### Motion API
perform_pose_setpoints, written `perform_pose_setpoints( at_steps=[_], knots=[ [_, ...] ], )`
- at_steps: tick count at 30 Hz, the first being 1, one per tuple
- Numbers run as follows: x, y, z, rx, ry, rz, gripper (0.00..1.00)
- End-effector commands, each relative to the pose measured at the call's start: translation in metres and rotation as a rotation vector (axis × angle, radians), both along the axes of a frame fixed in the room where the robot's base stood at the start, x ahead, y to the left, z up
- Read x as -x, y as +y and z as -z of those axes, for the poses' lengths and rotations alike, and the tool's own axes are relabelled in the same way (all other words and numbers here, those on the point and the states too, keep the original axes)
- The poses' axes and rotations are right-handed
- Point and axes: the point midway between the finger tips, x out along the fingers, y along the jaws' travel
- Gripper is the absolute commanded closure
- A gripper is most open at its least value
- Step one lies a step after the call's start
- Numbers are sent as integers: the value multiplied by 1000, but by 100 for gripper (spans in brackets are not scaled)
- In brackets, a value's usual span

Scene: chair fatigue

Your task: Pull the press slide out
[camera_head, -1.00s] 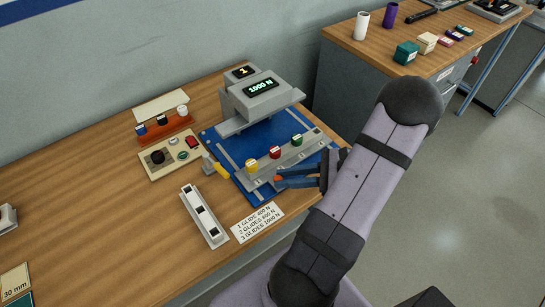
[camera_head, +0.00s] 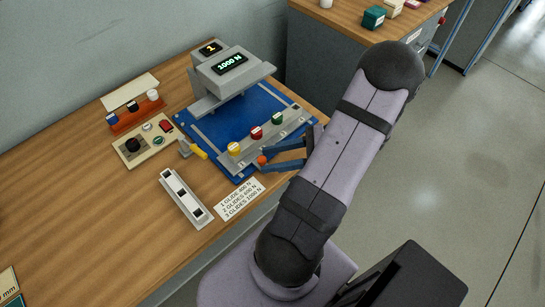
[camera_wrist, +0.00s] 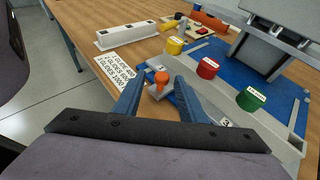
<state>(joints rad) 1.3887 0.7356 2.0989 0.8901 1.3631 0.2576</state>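The press (camera_head: 232,78) stands on a blue base and shows 1 and 1000 N on its displays. The grey press slide (camera_head: 290,125) lies on the front of the base and carries yellow, red and green caps; it also shows in the wrist view (camera_wrist: 226,90). An orange knob (camera_wrist: 162,78) sits at the slide's front edge. My gripper (camera_head: 265,158) is open at that edge. In the wrist view, its two blue fingers (camera_wrist: 158,88) are apart, with the knob between and just beyond their tips. I cannot tell whether either finger touches the knob.
A white slotted block (camera_head: 186,198) and a printed load card (camera_head: 240,200) lie left of the slide. A button panel (camera_head: 147,141) and an orange rack (camera_head: 135,113) stand farther left. A second bench (camera_head: 345,50) is behind my arm. Bare tabletop lies at the left.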

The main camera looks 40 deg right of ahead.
Motion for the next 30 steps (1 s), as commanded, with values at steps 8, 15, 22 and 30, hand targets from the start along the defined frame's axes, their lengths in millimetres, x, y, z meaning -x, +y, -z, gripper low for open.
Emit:
perform_pose_setpoints(
  at_steps=[8, 15, 22, 30],
  knots=[
    [22, -23, -11, 5, -1, 3, 63],
    [40, -41, -22, 5, 0, 3, 63],
    [46, -46, -26, 3, 1, 0, 63],
    [46, -46, -27, 3, 1, 0, 63]
  ],
)
